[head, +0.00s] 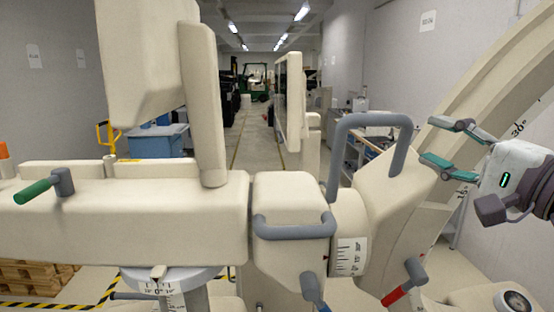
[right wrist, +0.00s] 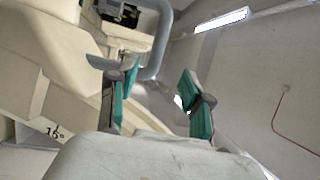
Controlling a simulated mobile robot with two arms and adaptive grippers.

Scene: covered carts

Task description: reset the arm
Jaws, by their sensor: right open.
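A large cream machine fills the front of the head view. Its curved arm (head: 500,75) sweeps up to the upper right and carries angle marks. A grey loop handle (head: 374,119) stands on the joint housing left of the curved arm. It also shows in the right wrist view, where a grey bar (right wrist: 162,45) runs beyond the fingers. My right gripper (head: 428,140) is open and empty, in front of the curved arm and right of the loop handle, apart from the handle. Its spread teal fingers show in the right wrist view (right wrist: 152,78). My left gripper is not in view.
The machine also has a green-gripped lever (head: 36,191), a red-banded lever (head: 397,295) and a grey front rail (head: 294,229). A blue bin (head: 155,141) stands behind, left. A wooden pallet (head: 30,275) lies lower left. An open aisle (head: 253,140) runs back centrally.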

